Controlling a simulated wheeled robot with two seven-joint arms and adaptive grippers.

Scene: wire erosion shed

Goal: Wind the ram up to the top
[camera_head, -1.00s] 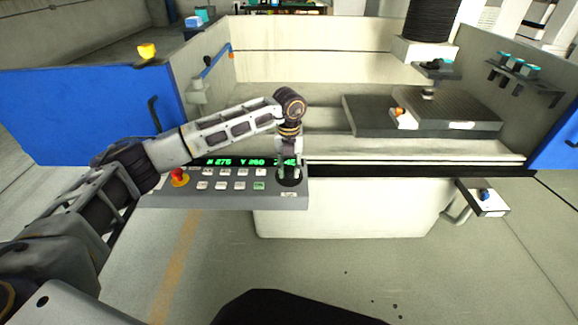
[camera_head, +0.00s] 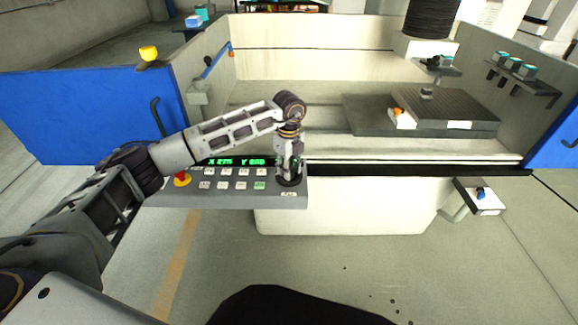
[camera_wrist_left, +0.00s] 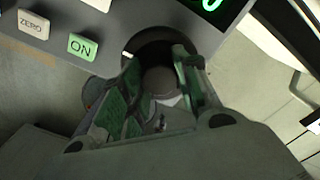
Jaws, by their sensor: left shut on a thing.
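My left gripper (camera_head: 289,180) reaches down onto the round dark dial (camera_head: 289,183) at the right end of the grey control panel (camera_head: 230,199). In the left wrist view its two green-padded fingers (camera_wrist_left: 157,92) are closed around the dial's grey knob (camera_wrist_left: 160,80), inside a dark ring. The ram is at the upper right, with black ribbed bellows (camera_head: 432,20), a pale block (camera_head: 424,48) and a grey plate (camera_head: 437,66) below. A small dark piece (camera_head: 427,93) sits under the plate, above the dark worktable (camera_head: 460,105). My right gripper is out of view.
The panel has several pale buttons, a green ON button (camera_head: 260,185) and a red stop button (camera_head: 181,178). Its green display (camera_head: 236,162) is partly covered by my arm. A blue door (camera_head: 80,115) stands left, and a small shelf (camera_head: 480,197) projects at right.

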